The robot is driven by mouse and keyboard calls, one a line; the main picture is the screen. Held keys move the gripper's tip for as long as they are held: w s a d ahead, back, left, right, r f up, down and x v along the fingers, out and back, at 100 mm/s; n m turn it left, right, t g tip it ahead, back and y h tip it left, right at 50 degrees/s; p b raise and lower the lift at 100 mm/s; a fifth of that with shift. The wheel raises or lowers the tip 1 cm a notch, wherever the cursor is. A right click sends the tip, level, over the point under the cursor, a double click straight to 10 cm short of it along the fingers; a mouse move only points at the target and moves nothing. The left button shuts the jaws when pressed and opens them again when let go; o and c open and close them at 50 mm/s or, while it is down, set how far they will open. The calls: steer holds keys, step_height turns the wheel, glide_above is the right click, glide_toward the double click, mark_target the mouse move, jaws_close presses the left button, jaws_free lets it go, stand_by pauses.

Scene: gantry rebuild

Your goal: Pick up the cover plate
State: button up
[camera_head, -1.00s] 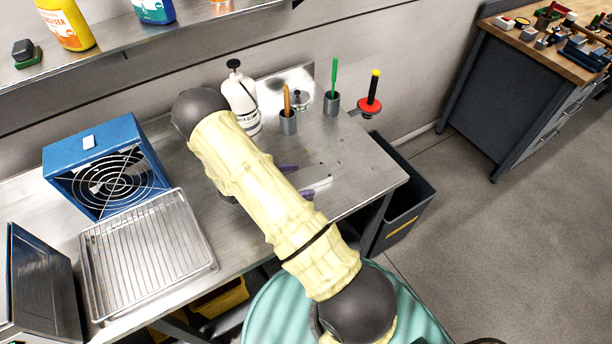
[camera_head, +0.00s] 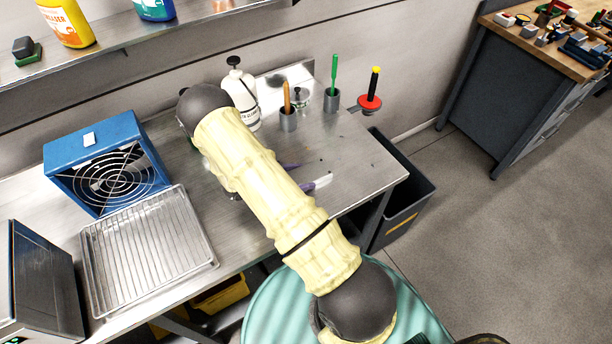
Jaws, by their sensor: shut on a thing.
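My gripper (camera_head: 300,177) shows only as two purple fingertips past the right side of my arm, low over the steel bench. The rest of it is hidden behind the arm's pale sleeve. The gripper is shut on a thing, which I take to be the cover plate. A small pale piece (camera_head: 323,181) shows just right of the lower fingertip and may be part of the plate. The plate's full outline and the exact grip cannot be made out.
The steel bench (camera_head: 365,165) is bare at its right end. Behind stand a white pump bottle (camera_head: 241,95), two tool cups (camera_head: 331,100) and a red-collared tool (camera_head: 370,102). A blue fan box (camera_head: 105,165) and wire-rack tray (camera_head: 150,250) are left. A dark bin (camera_head: 405,205) stands below right.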

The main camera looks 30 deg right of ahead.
mark_target(300, 176)
steer(key=shift+r, duration=0.15)
steer(key=shift+c, duration=0.2)
step_height(300, 176, up, 10)
steer(key=shift+f+b, duration=0.1)
steer(key=shift+b, duration=0.95)
